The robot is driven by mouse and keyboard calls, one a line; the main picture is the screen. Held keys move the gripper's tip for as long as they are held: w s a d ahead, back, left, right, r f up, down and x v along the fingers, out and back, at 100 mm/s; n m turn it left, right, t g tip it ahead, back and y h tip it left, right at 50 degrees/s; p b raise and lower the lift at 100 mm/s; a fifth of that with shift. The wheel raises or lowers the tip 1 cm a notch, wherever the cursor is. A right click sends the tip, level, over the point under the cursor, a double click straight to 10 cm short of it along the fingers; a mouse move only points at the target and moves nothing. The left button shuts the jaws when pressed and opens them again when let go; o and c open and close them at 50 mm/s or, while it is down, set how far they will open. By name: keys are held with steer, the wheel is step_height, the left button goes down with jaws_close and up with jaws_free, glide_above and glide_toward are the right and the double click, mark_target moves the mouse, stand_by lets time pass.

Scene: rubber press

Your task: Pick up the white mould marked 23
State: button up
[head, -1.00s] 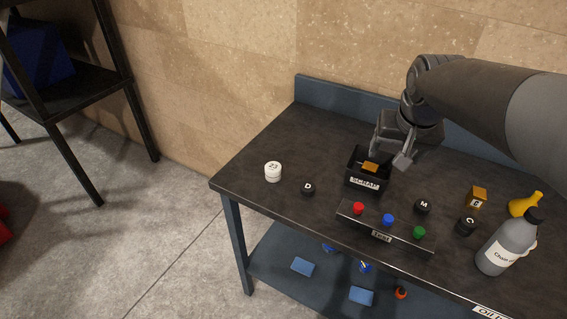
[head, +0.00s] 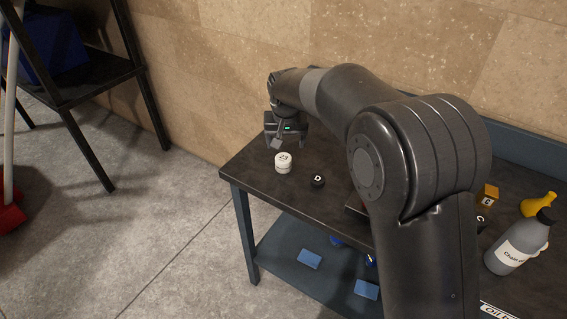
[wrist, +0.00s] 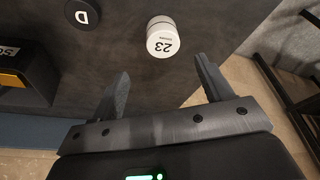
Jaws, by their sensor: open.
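The white mould marked 23 (head: 283,163) stands upright near the left end of the dark table. It is a short white cylinder with the number on top, and it also shows in the wrist view (wrist: 163,38). My gripper (head: 284,142) is just behind and above it in the head view. In the wrist view my gripper (wrist: 160,78) has its two fingers spread apart, with nothing between them. The mould lies beyond the fingertips, a little apart from them, roughly in line with the gap.
A black piece marked D (head: 318,180) stands right of the mould, also in the wrist view (wrist: 82,14). A black box (wrist: 22,72) is at the wrist view's left. A grey bottle (head: 515,243) stands far right. My arm hides much of the table's middle.

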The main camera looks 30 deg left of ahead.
mark_target(284, 158)
steer(key=x, duration=0.4)
steer(key=shift+f, duration=0.1)
steer(key=shift+s+x, duration=0.1)
steer(key=shift+x, duration=1.2)
steer(key=shift+s+x, duration=0.15)
steer(key=shift+x, duration=1.2)
steer(key=shift+a, duration=0.15)
steer(key=shift+c, duration=0.4)
steer(key=c, duration=1.1)
